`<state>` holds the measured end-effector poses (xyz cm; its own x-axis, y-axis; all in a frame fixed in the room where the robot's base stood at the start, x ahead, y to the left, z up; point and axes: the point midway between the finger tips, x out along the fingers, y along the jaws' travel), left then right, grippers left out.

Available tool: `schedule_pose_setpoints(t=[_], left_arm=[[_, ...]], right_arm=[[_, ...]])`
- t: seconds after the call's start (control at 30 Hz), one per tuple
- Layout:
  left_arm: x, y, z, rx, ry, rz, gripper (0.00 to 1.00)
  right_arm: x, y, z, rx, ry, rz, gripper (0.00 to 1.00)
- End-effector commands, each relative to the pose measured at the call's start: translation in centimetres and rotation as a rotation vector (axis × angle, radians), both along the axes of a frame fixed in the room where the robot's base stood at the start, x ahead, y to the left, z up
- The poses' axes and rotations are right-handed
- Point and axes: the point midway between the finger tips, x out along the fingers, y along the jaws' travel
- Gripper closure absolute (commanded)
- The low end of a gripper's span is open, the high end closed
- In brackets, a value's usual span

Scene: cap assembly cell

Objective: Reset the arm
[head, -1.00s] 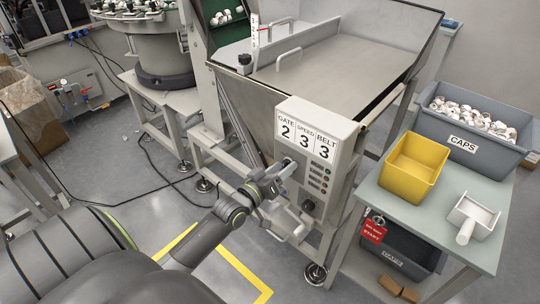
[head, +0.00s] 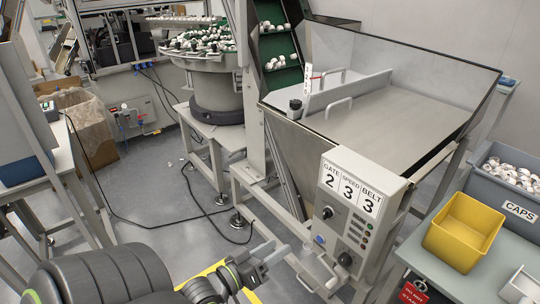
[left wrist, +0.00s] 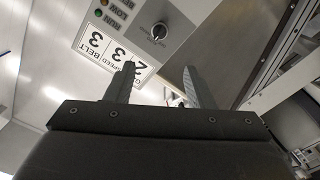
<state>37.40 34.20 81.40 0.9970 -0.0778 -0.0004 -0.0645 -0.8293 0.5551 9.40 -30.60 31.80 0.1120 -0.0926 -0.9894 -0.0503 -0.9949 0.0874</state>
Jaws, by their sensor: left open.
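My left gripper (head: 268,254) is open and empty in the head view. It is below and left of the control panel (head: 352,222) on the hopper's front, apart from it. The panel carries GATE 2, SPEED 3 and BELT 3 cards (head: 351,188), with knobs and buttons below. In the left wrist view, the two fingers (left wrist: 157,84) stand apart with nothing between them. The panel's cards (left wrist: 115,45) and a dark knob (left wrist: 159,31) show beyond them, upside down. My right gripper is in neither view.
The steel hopper (head: 400,105) stands behind the panel. A green belt with caps (head: 280,50) and a bowl feeder (head: 215,90) are behind it. A side table at right holds a yellow bin (head: 464,232) and a grey CAPS bin (head: 510,190). Cables lie on the floor.

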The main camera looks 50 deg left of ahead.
Motion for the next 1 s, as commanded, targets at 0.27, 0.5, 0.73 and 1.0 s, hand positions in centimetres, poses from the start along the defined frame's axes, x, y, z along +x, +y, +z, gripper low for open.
schedule_pose_setpoints(t=[0.27,0.5,0.73,1.0], left_arm=[[-0.9,0.0,0.1,0.0,-0.001,0.0,0.51],[-0.8,0.0,0.1,0.0,-0.001,0.0,0.51],[-0.8,0.1,0.0,0.0,0.0,0.0,0.51],[-0.7,2.5,-6.7,0.093,0.151,0.068,0.51]], right_arm=[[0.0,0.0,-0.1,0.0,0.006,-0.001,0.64],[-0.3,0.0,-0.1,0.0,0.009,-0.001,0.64],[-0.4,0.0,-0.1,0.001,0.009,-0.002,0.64],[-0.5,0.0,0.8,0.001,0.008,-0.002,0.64]])
